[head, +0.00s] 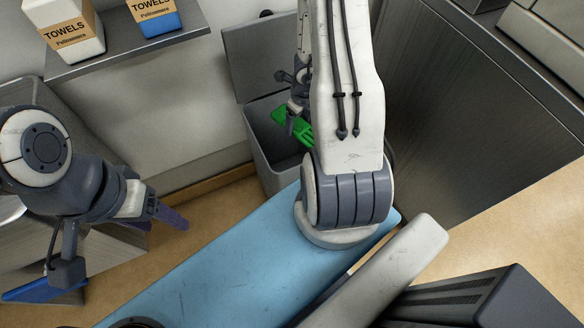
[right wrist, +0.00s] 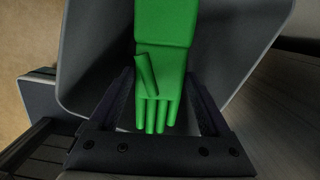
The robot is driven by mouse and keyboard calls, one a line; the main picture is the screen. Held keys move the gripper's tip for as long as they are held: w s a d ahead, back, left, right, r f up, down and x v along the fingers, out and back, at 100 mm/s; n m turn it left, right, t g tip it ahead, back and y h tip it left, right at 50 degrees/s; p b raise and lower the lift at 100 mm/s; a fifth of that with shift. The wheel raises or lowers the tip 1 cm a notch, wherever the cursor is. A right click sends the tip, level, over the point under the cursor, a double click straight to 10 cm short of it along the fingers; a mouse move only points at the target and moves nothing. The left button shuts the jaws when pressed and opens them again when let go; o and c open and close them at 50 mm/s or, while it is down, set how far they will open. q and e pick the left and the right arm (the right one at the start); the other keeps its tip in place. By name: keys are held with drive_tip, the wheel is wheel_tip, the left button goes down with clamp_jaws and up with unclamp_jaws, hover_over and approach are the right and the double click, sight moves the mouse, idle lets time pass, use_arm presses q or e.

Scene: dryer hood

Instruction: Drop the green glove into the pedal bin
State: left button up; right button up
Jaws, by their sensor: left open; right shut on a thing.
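The green glove (head: 284,122) hangs in my right gripper (head: 301,112), over the open mouth of the grey pedal bin (head: 268,160). The bin's lid (head: 262,52) is up. In the right wrist view the glove (right wrist: 166,65) lies between the two dark fingers of my right gripper (right wrist: 163,95), with its fingers towards the palm. The bin's inside (right wrist: 98,52) shows around and behind it. My right arm hides part of the glove and bin in the head view. My left gripper (head: 170,215) is open and empty at the left, away from the bin.
A wall shelf (head: 135,50) with two towel boxes (head: 68,28) is at the upper left. A dark metal cabinet (head: 470,110) stands right of the bin. A grey counter with a blue item (head: 40,291) is at lower left. Bare floor (head: 215,205) lies in front of the bin.

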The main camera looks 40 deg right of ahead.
drive_tip(key=shift+r, duration=0.1)
drive_tip(key=o, duration=1.2)
drive_tip(key=r+p, duration=0.3)
drive_tip(key=s+r+p, duration=0.1)
drive_tip(key=r+p, duration=0.2)
drive_tip(key=r, duration=0.1)
drive_tip(key=r+p, duration=0.3)
drive_tip(key=shift+s+r, duration=0.15)
drive_tip(key=shift+r, duration=0.05)
